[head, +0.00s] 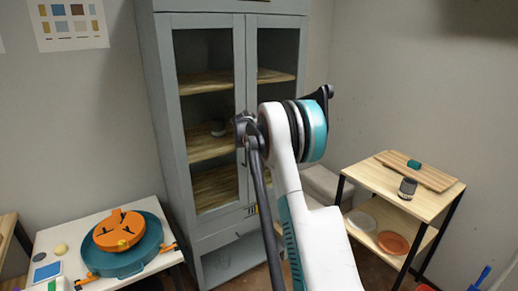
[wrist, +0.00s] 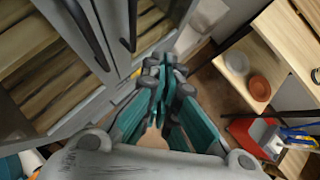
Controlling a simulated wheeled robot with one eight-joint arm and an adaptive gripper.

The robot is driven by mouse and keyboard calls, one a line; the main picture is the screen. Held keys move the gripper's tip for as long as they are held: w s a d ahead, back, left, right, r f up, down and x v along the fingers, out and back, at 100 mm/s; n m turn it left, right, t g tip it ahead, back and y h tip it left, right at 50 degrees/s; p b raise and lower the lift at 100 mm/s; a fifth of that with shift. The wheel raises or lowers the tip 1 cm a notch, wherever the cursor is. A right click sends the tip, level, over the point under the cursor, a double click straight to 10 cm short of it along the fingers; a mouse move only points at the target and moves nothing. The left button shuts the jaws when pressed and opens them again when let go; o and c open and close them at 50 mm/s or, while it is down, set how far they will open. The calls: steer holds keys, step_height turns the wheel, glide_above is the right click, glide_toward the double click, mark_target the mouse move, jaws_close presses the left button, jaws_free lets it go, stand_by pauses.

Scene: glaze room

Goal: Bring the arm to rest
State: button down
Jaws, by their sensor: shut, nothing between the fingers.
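My gripper (wrist: 165,78) shows in the wrist view with its teal and grey fingers drawn together. It is shut and nothing shows between the fingertips. My arm (head: 308,200) rises through the middle of the head view and bends at a joint with a teal and black ring, in front of the cabinet. I cannot make out the gripper in the head view.
A grey cabinet (head: 168,130) with glazed doors stands behind my arm. A white table (head: 70,226) with an orange-and-teal wheel (head: 125,245) is at left. A wooden shelf cart (head: 385,178) stands at right.

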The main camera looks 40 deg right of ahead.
steer(key=s+r, duration=0.5)
steer(key=shift+p, duration=0.3)
steer(key=shift+a, duration=0.2)
